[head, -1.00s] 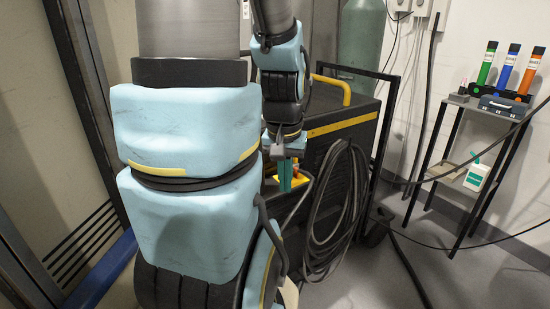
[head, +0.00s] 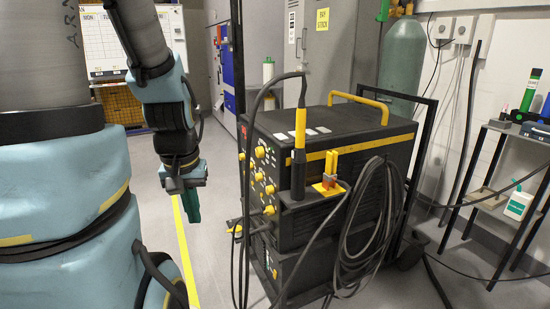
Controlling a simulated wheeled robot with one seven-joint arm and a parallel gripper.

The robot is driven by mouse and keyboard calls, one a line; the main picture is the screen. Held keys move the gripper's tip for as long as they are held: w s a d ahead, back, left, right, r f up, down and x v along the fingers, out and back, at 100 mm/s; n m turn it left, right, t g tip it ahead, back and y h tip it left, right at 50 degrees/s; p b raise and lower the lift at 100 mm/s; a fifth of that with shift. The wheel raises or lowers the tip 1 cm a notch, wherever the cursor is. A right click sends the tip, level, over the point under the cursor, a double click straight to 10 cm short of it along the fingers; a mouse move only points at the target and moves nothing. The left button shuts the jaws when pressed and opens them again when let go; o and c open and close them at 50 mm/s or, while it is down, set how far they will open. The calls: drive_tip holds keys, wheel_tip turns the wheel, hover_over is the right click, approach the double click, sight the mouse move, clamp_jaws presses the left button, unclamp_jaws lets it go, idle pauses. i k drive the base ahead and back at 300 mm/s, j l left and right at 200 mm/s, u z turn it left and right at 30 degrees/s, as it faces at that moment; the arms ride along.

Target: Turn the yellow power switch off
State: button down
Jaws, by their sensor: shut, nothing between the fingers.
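A black welding machine (head: 330,215) with a yellow stripe stands at the centre of the head view. Its left-facing front panel carries several yellow knobs (head: 270,190). On the striped side sits a yellow plate with a red part (head: 328,187) and an upright yellow piece above it. I cannot tell which of these yellow parts is the power switch or how it is set. My gripper (head: 192,207) hangs to the left of the machine, apart from it, with teal fingers pointing down. It is shut and empty.
A yellow-handled torch (head: 299,130) with a black cable stands at the machine's near corner. Coiled cable (head: 370,225) hangs on its side. A green gas cylinder (head: 402,60) is behind, a small shelf (head: 495,205) at right. Floor left of the machine, with a yellow line (head: 184,250), is clear.

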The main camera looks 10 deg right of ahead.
sight(269, 211)
drive_tip(key=i+l+u, duration=0.25)
drive_tip(key=l, duration=0.65)
drive_tip(key=l+u, duration=0.2)
drive_tip(key=l, duration=0.7)
drive_tip(key=k, duration=0.05)
